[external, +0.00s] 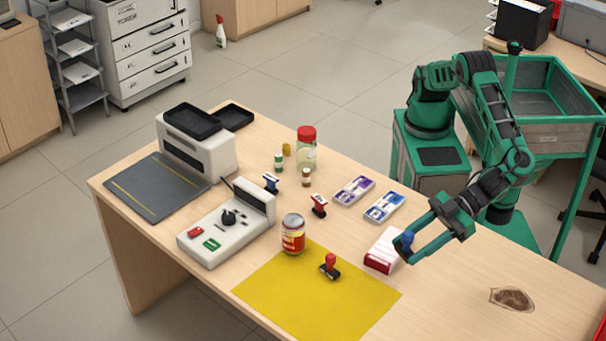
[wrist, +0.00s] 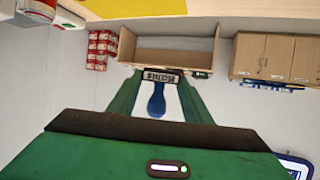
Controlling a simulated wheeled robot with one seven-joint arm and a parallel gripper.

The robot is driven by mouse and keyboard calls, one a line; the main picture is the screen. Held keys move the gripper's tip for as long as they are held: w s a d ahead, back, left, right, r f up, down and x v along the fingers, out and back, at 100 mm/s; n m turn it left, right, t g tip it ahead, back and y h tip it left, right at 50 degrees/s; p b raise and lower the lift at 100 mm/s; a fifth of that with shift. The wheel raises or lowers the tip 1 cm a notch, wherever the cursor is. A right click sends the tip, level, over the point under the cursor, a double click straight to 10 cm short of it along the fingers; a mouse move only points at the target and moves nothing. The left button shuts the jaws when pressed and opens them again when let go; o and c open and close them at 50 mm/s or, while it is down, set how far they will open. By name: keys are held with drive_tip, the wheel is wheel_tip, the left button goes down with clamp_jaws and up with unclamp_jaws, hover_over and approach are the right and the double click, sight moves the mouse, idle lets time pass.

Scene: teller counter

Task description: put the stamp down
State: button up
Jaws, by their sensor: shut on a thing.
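My gripper (external: 404,246) is shut on a stamp with a blue handle (external: 406,239), above the right part of the table. In the wrist view the blue handle (wrist: 157,104) and the stamp's dark base with lettering (wrist: 161,76) show between my fingers. The stamp appears clear of the table, just beside a red and white box (external: 382,252). A red-handled stamp (external: 330,266) stands on the yellow mat (external: 300,305). Another red stamp (external: 319,206) and a blue stamp (external: 271,183) stand farther back.
A purple ink pad (external: 354,190) and a blue ink pad (external: 384,206) lie behind the box. A red-labelled jar (external: 293,236) stands at the mat's back edge. A brown patch (external: 512,299) is on the right. The mat's front and the table right of the box look clear.

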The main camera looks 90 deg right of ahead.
wheel_tip(320, 180, down, 10)
hover_over(356, 306)
wheel_tip(356, 306, down, 7)
drive_tip(key=shift+f, duration=2.05)
drive_tip(key=shift+f, duration=0.1)
drive_tip(key=o, duration=1.1)
drive_tip(key=shift+c, duration=0.2)
drive_tip(key=v, duration=1.2)
